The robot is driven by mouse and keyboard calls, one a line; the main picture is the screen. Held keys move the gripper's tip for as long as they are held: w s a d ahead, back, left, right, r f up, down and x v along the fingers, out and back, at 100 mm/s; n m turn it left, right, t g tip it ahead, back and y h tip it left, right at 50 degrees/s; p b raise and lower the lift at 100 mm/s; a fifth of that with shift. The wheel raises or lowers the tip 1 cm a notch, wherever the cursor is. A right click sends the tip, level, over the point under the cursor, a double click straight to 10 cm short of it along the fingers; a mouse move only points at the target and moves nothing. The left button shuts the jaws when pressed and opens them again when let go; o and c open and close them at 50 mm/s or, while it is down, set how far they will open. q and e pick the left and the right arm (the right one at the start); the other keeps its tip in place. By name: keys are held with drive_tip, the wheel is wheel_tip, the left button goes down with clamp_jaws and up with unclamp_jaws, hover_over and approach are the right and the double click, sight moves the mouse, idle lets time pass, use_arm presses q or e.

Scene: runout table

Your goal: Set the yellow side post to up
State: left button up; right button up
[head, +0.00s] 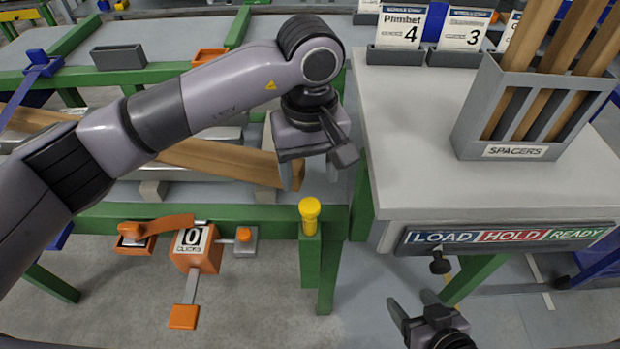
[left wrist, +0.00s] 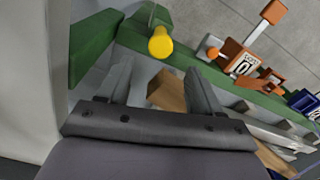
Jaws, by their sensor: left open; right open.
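The yellow side post (head: 310,216) stands upright in a green holder (head: 310,255) at the front right corner of the green table frame. Its round cap and a short length below it show above the holder. My left gripper (head: 311,178) is open and empty, above and behind the post, with its fingers pointing down. In the left wrist view the post (left wrist: 160,44) lies beyond the open fingertips (left wrist: 158,78), apart from them. My right gripper (head: 412,303) is open and empty, low at the front right, away from the post.
A wooden beam (head: 215,158) lies on the runout table just left of my left gripper. An orange click counter (head: 195,250) reading 0 hangs on the front rail. A grey cabinet (head: 410,150) with a spacer rack (head: 530,110) and a LOAD/HOLD/READY strip (head: 500,237) stands right.

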sight(310, 205)
use_arm(q)
wheel_tip(310, 205, down, 7)
drive_tip(key=shift+s+r, duration=0.1)
drive_tip(key=shift+s, duration=0.05)
idle(0.4)
